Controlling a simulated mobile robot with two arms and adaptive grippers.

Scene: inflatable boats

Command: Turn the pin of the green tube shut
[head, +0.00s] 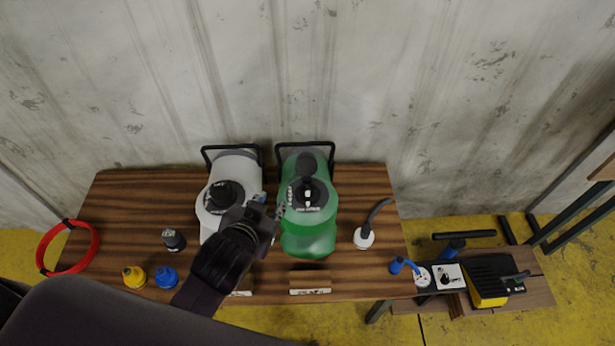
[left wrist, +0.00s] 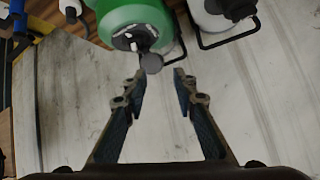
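The green tube (head: 308,235) stands in a black wire frame at the back middle of the wooden table. On its top is a dark cap with a white part and a dark round knob (head: 306,164), which seems to be the pin. In the left wrist view the knob (left wrist: 151,63) shows just beyond and between the fingertips, below the green tube (left wrist: 118,14). My left gripper (head: 281,211) is at the tube's left side. In the left wrist view its fingers (left wrist: 159,75) are apart with nothing between them. My right gripper is not in view.
A white tube (head: 212,222) stands close on the left, partly behind my left arm. Yellow (head: 134,276) and blue (head: 166,277) caps, a red ring (head: 50,245) and a white-based hose piece (head: 364,238) lie around. A metal wall (head: 400,90) rises behind.

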